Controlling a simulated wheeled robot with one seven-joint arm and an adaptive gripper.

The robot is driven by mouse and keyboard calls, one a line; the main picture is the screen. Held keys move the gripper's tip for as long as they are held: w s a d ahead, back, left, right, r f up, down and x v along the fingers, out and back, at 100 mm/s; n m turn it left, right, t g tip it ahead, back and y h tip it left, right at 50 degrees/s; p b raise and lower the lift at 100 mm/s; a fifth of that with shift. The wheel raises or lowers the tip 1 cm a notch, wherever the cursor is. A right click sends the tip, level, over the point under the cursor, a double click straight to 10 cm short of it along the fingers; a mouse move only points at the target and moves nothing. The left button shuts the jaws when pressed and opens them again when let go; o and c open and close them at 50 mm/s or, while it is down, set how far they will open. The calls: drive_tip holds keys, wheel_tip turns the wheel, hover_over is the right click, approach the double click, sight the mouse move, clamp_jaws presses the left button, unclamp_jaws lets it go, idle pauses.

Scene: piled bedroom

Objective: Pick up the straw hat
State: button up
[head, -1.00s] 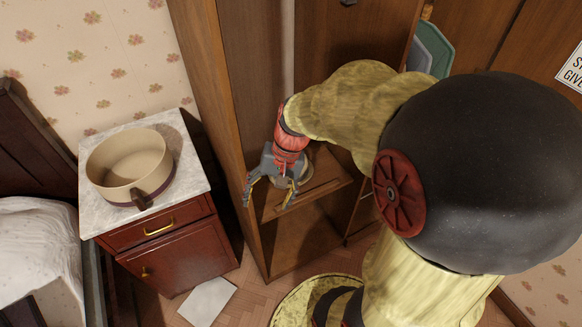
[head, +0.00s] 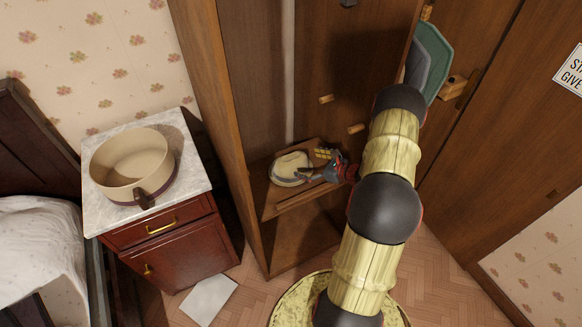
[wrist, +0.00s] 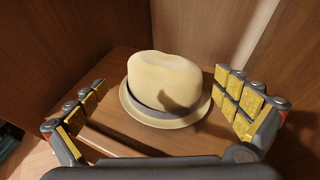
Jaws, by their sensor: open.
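The straw hat (head: 291,168) is pale cream with a dark grey band. It lies brim down on a wooden shelf (head: 290,203) inside the tall wardrobe. In the wrist view the hat (wrist: 160,82) sits ahead of my gripper, roughly centred between its fingers. My gripper (head: 318,166) is at the right side of the hat in the head view. In the wrist view my gripper (wrist: 166,108) is wide open, with one finger on each side, and nothing is held. The fingers look apart from the hat; its far brim is hidden.
Wardrobe side panels (head: 213,110) stand close around the shelf. Left of it is a marble-topped nightstand (head: 195,170) carrying a large beige pot (head: 130,160). A white sheet (head: 208,299) lies on the floor. A green panel-like item (head: 437,62) stands at the upper right.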

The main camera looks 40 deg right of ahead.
sight(292, 158)
drive_tip(key=shift+w+d+f+h+b, duration=0.1)
drive_tip(key=shift+w+f+h+b, duration=0.05)
drive_tip(key=shift+w+f, duration=0.3)
drive_tip(key=shift+w+d+f+h+b, duration=0.15)
drive_tip(key=shift+w+f, duration=0.1)
drive_tip(key=shift+w, duration=0.3)
drive_tip(key=shift+a+r+b+x, duration=0.15)
drive_tip(key=shift+b+x, duration=0.3)
drive_tip(key=shift+x, duration=0.9)
drive_tip(key=shift+a+r+b+x, duration=0.15)
drive_tip(key=shift+b+x, duration=0.3)
drive_tip(key=shift+x, duration=0.95)
drive_tip(key=shift+w+r, duration=0.1)
drive_tip(key=shift+c, duration=1.3)
drive_tip(key=c, duration=1.1)
drive_tip(key=shift+c, duration=0.9)
